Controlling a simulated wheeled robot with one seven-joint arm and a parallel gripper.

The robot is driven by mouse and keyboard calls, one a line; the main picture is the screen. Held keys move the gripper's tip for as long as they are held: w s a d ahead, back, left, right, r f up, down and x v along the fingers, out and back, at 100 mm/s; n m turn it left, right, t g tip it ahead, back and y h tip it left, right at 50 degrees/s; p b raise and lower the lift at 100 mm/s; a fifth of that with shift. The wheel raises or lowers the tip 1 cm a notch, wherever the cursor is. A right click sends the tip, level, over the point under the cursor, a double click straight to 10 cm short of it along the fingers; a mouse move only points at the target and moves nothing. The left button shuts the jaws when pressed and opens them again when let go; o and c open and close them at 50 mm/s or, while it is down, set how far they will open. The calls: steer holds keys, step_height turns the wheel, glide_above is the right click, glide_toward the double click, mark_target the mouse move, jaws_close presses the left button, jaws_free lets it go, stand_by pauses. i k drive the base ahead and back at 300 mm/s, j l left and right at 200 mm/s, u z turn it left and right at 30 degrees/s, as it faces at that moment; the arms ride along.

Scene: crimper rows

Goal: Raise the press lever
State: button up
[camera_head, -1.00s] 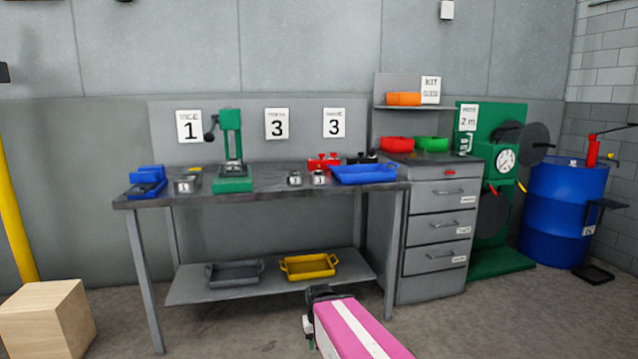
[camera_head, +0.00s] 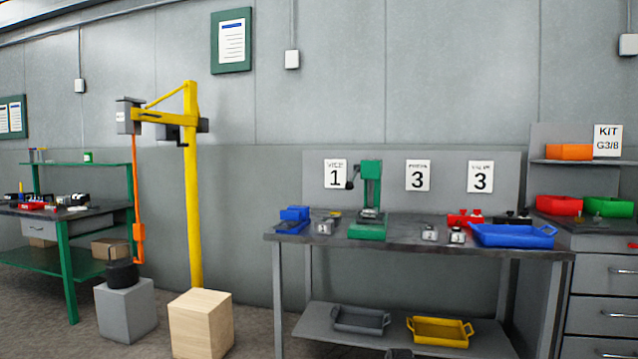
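The knob hangs a little below the top of the column. The lever's exact angle is too small to tell. My gripper is not in this view.
Blue, grey and red items and a blue tray (camera_head: 512,235) share the bench top. A wooden block (camera_head: 200,325), a grey block (camera_head: 126,308) and a yellow hoist post (camera_head: 193,200) stand left of the bench. Grey drawers (camera_head: 605,300) stand right.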

mark_target(349, 185)
steer(key=i+l+u, duration=0.2)
steer(key=l+u, duration=0.25)
steer(key=i+l+u, duration=0.1)
steer(key=l+u, duration=0.85)
steer(key=l, duration=1)
steer(key=k+l+u, duration=0.1)
steer(key=l, duration=0.7)
steer(key=l+u, duration=0.1)
steer(key=l, duration=0.75)
steer(key=k+j+z, duration=0.1)
steer(key=j, duration=0.3)
steer(key=k+j+z, duration=0.1)
steer(key=j, duration=0.25)
